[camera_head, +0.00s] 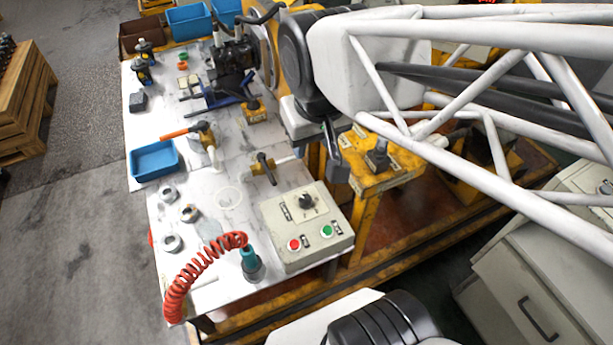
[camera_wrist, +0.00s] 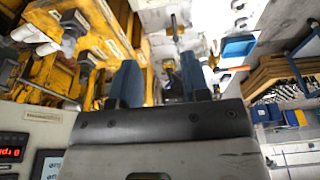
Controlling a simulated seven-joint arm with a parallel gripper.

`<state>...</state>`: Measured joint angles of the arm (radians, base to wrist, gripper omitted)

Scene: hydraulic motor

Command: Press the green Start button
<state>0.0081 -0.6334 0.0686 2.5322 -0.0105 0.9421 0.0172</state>
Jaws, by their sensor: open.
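The green Start button (camera_head: 326,231) is a small round button on the sloped top of a beige control box (camera_head: 332,251). A red button (camera_head: 294,245) sits to its left and a black rotary knob (camera_head: 306,201) behind them. My gripper (camera_head: 338,168) hangs above and behind the box, apart from it, near the table's right edge. In the wrist view my gripper (camera_wrist: 160,80) has its two blue-grey fingers spread, with nothing between them. I cannot make out the green button in the wrist view.
A coiled red hose (camera_head: 205,268) stands left of the box. A yellow stand (camera_head: 382,180) is just right of my gripper. Space directly above the buttons looks clear.

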